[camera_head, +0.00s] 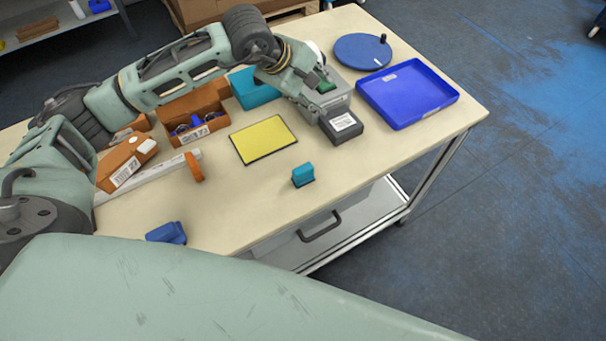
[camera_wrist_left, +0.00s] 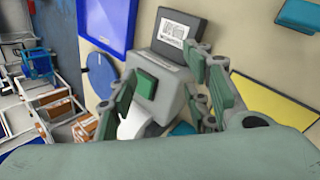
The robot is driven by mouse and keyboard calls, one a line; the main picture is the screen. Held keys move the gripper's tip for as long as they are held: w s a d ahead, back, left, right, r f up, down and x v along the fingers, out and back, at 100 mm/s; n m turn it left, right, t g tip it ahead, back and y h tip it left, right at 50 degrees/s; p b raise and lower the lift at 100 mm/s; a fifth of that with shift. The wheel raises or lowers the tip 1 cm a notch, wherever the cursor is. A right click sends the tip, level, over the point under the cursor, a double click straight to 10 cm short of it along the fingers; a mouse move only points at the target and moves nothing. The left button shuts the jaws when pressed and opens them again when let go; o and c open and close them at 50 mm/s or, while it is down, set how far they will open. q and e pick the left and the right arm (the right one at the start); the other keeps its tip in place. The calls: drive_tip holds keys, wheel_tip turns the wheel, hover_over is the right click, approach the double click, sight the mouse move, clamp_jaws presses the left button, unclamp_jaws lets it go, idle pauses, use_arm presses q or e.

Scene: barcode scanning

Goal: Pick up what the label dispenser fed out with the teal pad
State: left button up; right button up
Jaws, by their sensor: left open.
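The label dispenser is a grey box (camera_head: 341,97) with a dark front part, near the table's right side. A white printed label (camera_head: 344,122) lies on that dark part; it also shows in the left wrist view (camera_wrist_left: 174,33). The teal pad (camera_head: 303,174) is a small block standing near the table's front edge, apart from the dispenser. It seems to be the teal piece at the top right of the left wrist view (camera_wrist_left: 298,14). My left gripper (camera_wrist_left: 162,76) is open over the dispenser's grey body, with a green button (camera_wrist_left: 147,84) between its fingers. My right gripper is not in view.
A yellow mat (camera_head: 263,140) lies left of the dispenser. A blue tray (camera_head: 407,93) and a round blue disc (camera_head: 362,51) are to its right and behind. Orange boxes (camera_head: 128,162), a teal box (camera_head: 256,90) and a blue item (camera_head: 167,233) are further left.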

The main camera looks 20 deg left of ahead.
sight(301, 168)
use_arm(q)
drive_tip(key=s+f+n+g+y+b, duration=0.1)
drive_tip(key=s+f+n+g+b, duration=0.3)
drive_tip(key=s+n, duration=1.15)
drive_tip(key=shift+m+t, duration=0.6)
drive_tip(key=shift+m, duration=0.25)
drive_tip(key=p+x, duration=0.5)
drive_tip(key=x, duration=0.2)
drive_tip(key=shift+s+d+f, duration=0.15)
drive_tip(key=shift+d, duration=0.05)
drive_tip(key=shift+d+f, duration=0.1)
drive_tip(key=shift+f, duration=0.4)
clamp_jaws()
